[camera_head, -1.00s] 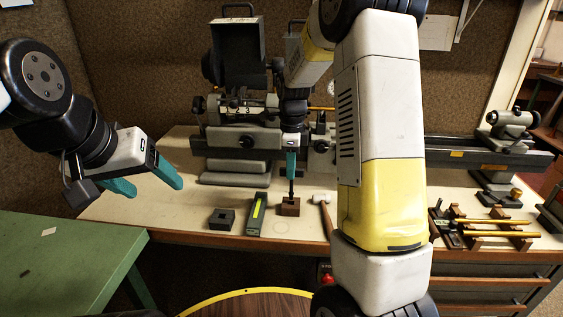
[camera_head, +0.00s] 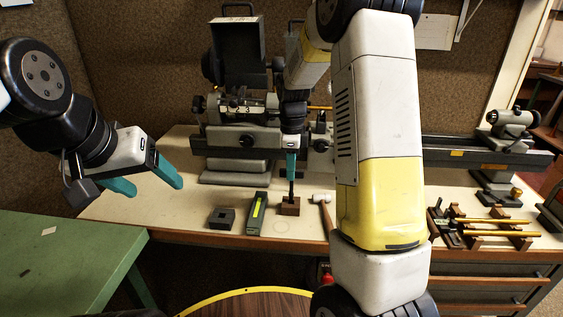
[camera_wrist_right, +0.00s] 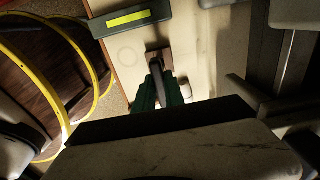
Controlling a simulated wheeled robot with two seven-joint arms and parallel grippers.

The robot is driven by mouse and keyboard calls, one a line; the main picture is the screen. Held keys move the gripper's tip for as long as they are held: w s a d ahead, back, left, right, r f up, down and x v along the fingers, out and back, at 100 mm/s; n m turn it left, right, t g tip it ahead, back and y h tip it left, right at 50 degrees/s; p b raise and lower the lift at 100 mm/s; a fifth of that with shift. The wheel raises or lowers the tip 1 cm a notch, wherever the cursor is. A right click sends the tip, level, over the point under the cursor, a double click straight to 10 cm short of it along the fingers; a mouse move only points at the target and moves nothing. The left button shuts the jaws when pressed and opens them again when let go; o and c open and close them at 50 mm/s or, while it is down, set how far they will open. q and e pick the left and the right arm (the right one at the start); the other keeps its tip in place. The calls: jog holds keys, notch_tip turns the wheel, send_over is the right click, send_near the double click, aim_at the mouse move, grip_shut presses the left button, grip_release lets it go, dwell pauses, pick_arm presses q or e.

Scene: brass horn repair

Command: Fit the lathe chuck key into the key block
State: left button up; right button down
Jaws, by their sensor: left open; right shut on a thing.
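The chuck key (camera_head: 291,189) shows as a thin dark upright shaft below my right gripper (camera_head: 291,170). That gripper's teal fingers are shut on its upper part. The key block (camera_head: 289,207) is a small brown block on the bench, directly below. The shaft's lower end meets the top of the block; how deep it sits cannot be told. In the right wrist view, the fingers (camera_wrist_right: 164,92) point toward the brown block (camera_wrist_right: 152,56), and they and the key hide part of it. My left gripper (camera_head: 150,178) is open and empty above the bench's left end.
A dark square block (camera_head: 222,218) and a dark green box with a yellow strip (camera_head: 257,214) lie left of the key block. A hammer (camera_head: 322,199) lies close to its right. The lathe (camera_head: 245,137) stands behind. A rack of brass rods (camera_head: 487,232) is far right.

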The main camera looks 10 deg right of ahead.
jog(key=shift+f, duration=2.05)
jog(key=c, duration=1.3)
grip_release()
jog(key=shift+c, duration=0.2)
notch_tip(320, 180, up, 8)
jog(key=shift+f, duration=0.25)
jog(key=s+r+n+t, duration=0.2)
jog(key=s+r+n, duration=0.2)
jog(key=s+n, duration=0.3)
jog(key=s+a+r+n+t+y, duration=0.1)
jog(key=s+r+n+t, duration=0.1)
jog(key=s+r+n, duration=0.2)
jog(key=s+a+r+n+t+y, duration=0.1)
jog(key=s+r+n, duration=0.4)
jog(key=s+n, duration=0.5)
jog(key=s+t, duration=0.1)
jog(key=s, duration=0.2)
jog(key=shift+s+n, duration=0.2)
jog(key=shift+n, duration=0.2)
